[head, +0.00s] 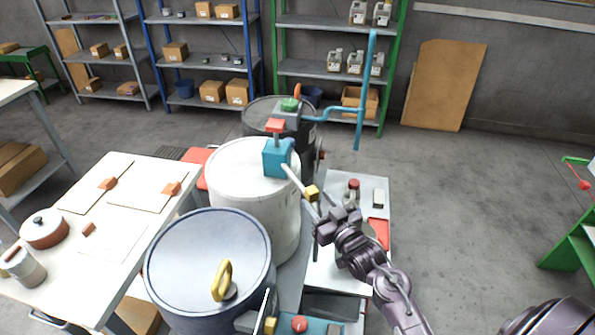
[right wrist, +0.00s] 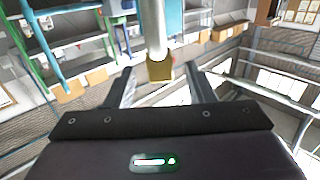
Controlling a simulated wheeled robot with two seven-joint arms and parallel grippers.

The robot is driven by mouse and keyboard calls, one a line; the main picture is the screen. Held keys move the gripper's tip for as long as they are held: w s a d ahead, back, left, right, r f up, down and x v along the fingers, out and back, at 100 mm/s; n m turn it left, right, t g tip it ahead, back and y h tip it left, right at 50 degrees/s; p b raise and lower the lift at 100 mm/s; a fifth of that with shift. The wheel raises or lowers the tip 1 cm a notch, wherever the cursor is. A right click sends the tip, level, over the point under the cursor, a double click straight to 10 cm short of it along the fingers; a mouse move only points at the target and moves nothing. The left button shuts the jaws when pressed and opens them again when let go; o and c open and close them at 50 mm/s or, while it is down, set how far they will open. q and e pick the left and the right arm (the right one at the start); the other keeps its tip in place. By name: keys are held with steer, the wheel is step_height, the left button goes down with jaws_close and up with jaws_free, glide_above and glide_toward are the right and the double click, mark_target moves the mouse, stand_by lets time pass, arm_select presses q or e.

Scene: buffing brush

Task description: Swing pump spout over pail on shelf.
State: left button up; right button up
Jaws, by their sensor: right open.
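A teal pump (head: 278,158) stands on the white drum (head: 253,190). Its pale spout (head: 296,182) slants down to the right and ends in a yellow tip (head: 312,192). My right gripper (head: 326,214) is just below and right of this tip. In the right wrist view the yellow tip (right wrist: 159,69) shows between the two open fingers; I cannot tell whether they touch it. A blue pail (head: 185,88) sits low on the blue shelf unit, and a darker blue one (head: 311,94) shows partly behind the pipe. Which pail is meant is unclear. My left gripper is out of view.
A blue-grey drum (head: 208,264) with a yellow handle stands in front. A dark drum (head: 261,116) with a blue pipe (head: 364,95) stands behind. A white worktable (head: 140,185) is at left.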

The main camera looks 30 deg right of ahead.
mark_target(309, 188)
steer(key=shift+w+r+p, duration=0.35)
steer(key=shift+r+p, duration=0.05)
steer(key=shift+r, duration=0.3)
steer(key=w, duration=0.3)
steer(key=w+f+p, duration=0.1)
steer(key=w, duration=0.1)
steer(key=shift+w+a, duration=0.15)
steer(key=shift+w, duration=0.05)
steer(key=shift+s+r, duration=0.2)
steer(key=shift+s, duration=0.05)
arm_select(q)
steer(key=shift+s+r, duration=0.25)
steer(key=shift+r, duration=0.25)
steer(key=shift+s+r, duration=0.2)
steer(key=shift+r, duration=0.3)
arm_select(e)
steer(key=shift+w, duration=0.15)
jaws_close()
